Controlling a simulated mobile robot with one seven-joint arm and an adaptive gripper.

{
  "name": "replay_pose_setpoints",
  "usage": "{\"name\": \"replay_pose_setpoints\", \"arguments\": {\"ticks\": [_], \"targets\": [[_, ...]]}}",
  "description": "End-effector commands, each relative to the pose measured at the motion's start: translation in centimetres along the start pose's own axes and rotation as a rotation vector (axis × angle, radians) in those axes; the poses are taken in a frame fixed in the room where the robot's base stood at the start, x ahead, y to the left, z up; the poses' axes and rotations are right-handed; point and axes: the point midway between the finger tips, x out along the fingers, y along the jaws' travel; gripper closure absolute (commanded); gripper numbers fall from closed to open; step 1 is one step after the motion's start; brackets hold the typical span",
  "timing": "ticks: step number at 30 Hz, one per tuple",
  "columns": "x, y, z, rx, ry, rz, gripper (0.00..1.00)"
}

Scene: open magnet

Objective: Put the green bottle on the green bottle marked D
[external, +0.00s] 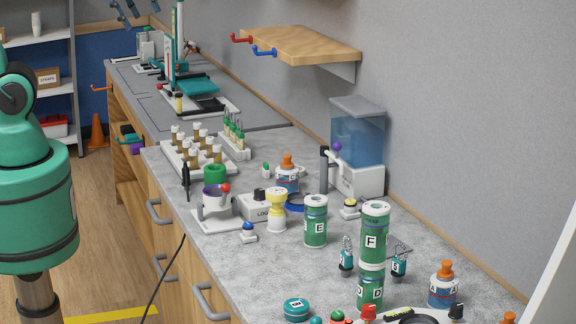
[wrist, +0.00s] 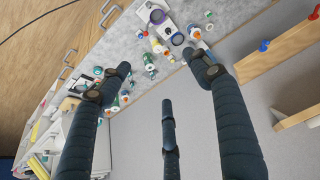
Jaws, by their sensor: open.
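In the external view, a green bottle marked D (external: 370,291) stands at the front of the grey counter. A green bottle marked F (external: 374,238) stands upright right above it and appears to rest on its top. A third green bottle, marked E (external: 315,222), stands alone on the counter to the left and a little farther back. In the wrist view my gripper (wrist: 158,70) has its dark fingers spread wide with nothing between them. The counter's objects show small and far beyond the fingers there, so I cannot read the bottle letters. My gripper is outside the external view.
Blue bottles (external: 443,285), small clips (external: 346,258) and a yellow-white container (external: 276,208) stand near the green bottles. A water tank (external: 357,135) stands by the wall. A wooden shelf (external: 300,45) with hooks juts out above the counter.

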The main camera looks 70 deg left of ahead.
Motion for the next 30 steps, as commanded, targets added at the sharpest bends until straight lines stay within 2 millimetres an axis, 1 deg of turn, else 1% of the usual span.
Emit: {"name": "replay_pose_setpoints", "arguments": {"ticks": [1,3,6,9,13,24,30], "targets": [[-0.1,-0.6,1.2,0.006,0.01,-0.005,0.37],[-0.1,-1.1,2.4,0.018,0.021,-0.01,0.37],[-0.1,-1.7,3.9,0.03,0.032,-0.017,0.37],[-0.1,-2.0,4.8,0.039,0.039,-0.021,0.37],[0.0,-2.2,5.3,0.045,0.042,-0.023,0.37],[0.1,-2.2,5.4,0.046,0.042,-0.023,0.37],[1.2,-2.2,5.9,0.046,0.042,-0.023,0.37]]}}
